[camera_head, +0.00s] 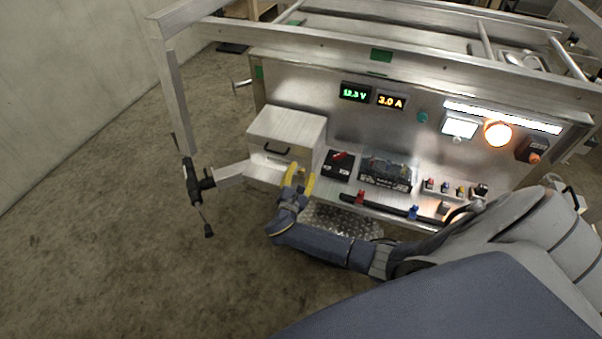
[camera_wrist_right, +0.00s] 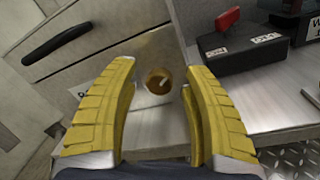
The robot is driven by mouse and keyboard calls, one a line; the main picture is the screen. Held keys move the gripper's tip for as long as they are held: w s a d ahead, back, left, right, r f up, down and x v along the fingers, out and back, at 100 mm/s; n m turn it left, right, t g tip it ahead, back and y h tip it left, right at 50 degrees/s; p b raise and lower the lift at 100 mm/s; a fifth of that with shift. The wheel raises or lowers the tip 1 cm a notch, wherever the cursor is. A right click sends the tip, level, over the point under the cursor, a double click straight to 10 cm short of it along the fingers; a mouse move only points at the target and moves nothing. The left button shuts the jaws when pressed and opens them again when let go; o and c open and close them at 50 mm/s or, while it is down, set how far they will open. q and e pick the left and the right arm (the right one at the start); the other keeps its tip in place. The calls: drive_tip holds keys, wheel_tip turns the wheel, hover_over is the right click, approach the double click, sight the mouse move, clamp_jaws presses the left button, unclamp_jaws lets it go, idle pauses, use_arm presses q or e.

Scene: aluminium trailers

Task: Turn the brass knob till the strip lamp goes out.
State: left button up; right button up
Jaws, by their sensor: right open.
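The strip lamp (camera_head: 500,117) is lit white along the top right of the metal panel in the head view. The brass knob (camera_wrist_right: 158,80) shows in the right wrist view on the pale front face below a drawer with a black handle. My right gripper (camera_head: 299,182) is open, its yellow fingers pointing at that face. In the right wrist view the knob lies between the two fingers (camera_wrist_right: 158,90), a little beyond their tips, and I see no contact. In the head view the knob is hidden behind the gripper. My left gripper is not in view.
A metal box (camera_head: 286,135) with a black handle stands above the knob. A black box with a red switch (camera_head: 338,164) and a battery (camera_head: 387,173) sit to its right. A round orange lamp (camera_head: 497,133) glows on the panel.

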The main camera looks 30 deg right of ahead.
drive_tip(key=v, duration=1.2)
idle(0.3)
